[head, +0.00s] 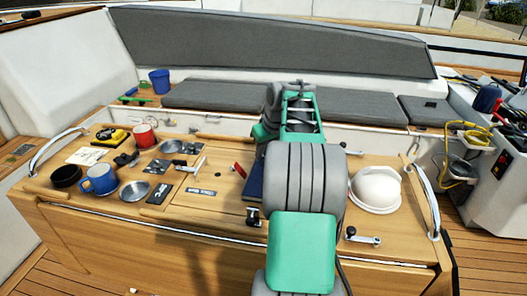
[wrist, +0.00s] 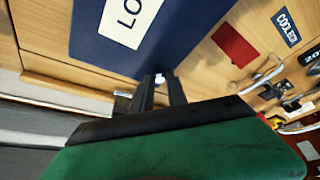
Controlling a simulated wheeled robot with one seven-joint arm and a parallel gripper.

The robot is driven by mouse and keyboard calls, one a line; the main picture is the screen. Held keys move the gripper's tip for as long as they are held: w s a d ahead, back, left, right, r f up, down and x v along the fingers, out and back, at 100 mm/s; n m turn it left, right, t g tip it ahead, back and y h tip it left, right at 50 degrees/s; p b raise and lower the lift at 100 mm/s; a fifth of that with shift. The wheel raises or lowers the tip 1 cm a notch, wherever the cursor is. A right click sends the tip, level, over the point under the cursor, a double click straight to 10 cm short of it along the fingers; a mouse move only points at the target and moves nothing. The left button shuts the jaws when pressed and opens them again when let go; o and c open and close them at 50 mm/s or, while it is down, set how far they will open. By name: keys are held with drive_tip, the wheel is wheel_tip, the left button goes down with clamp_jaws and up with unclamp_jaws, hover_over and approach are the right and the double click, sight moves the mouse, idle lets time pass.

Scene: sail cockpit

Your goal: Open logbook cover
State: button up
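The logbook is a dark blue cover (wrist: 90,38) with a white label starting "LO" (wrist: 128,20), filling the upper part of the wrist view. It lies closed on the wooden table. In the head view only a blue strip of the logbook (head: 255,182) shows left of my arm, which hides the rest. My gripper (wrist: 160,82) is at the logbook's near edge, its two dark fingers apart with a gap between them. A small white piece (wrist: 159,77) shows between the fingertips; I cannot tell whether they touch it. The fingertips are hidden in the head view.
A red piece (wrist: 234,44) and a "COOL" label (wrist: 286,27) lie right of the logbook. A white helmet-like dome (head: 376,188) stands right of my arm. Mugs, including a blue one (head: 100,179), and pans crowd the table's left. Metal rails (head: 427,200) edge the table.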

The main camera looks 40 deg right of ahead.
clamp_jaws()
idle(0.9)
